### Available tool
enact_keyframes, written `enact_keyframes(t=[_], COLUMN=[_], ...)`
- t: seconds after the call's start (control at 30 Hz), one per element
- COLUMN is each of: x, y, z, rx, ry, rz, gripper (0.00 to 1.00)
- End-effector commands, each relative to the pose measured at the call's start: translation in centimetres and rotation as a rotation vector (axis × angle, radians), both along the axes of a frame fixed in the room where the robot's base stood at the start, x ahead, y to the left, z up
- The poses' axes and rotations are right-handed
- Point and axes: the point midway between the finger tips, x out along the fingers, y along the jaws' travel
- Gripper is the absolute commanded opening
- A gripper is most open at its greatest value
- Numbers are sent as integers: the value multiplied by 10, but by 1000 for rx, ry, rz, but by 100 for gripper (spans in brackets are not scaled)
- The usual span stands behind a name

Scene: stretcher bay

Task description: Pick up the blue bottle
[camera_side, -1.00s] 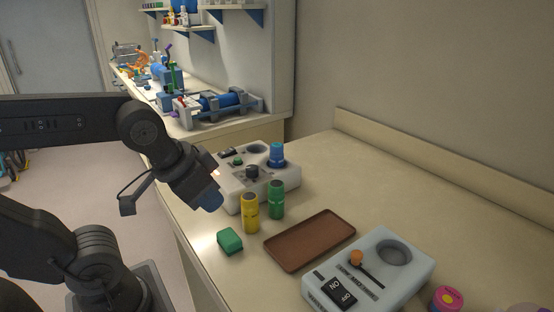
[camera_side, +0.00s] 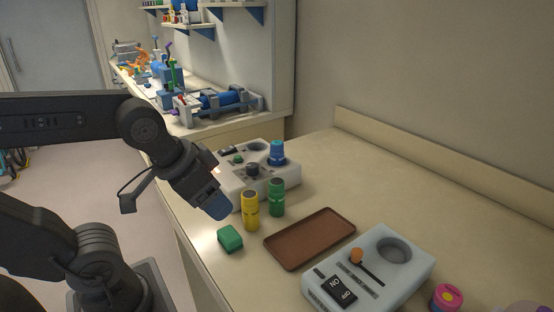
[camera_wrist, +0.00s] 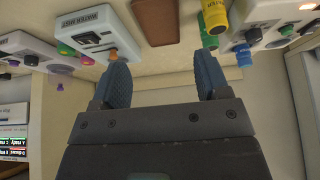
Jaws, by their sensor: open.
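The blue bottle (camera_side: 277,154) stands upright at the right side of the white control box at the back of the counter. In the wrist view a blue shape that looks like this bottle (camera_wrist: 243,56) shows to the right of my fingers. My gripper (camera_side: 217,207) hangs at the counter's left edge, to the left of and lower than the bottle, apart from it. In the wrist view my gripper (camera_wrist: 160,68) has its two blue fingers spread wide with nothing between them.
A yellow bottle (camera_side: 250,211) and a green bottle (camera_side: 277,197) stand in front of the white control box (camera_side: 235,188). A green block (camera_side: 230,238) lies near the edge. A brown tray (camera_side: 310,239) and a second control box (camera_side: 390,281) are nearer.

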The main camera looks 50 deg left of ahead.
Motion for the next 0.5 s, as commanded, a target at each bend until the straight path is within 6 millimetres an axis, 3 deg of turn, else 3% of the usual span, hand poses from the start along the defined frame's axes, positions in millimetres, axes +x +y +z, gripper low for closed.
enact_keyframes(t=[0.33,0.43,0.5], x=[4,21,43], y=[2,10,21], z=[2,10,18], rx=[1,4,7], ry=[0,4,5], rz=[14,69,135], gripper=[76,76,76])
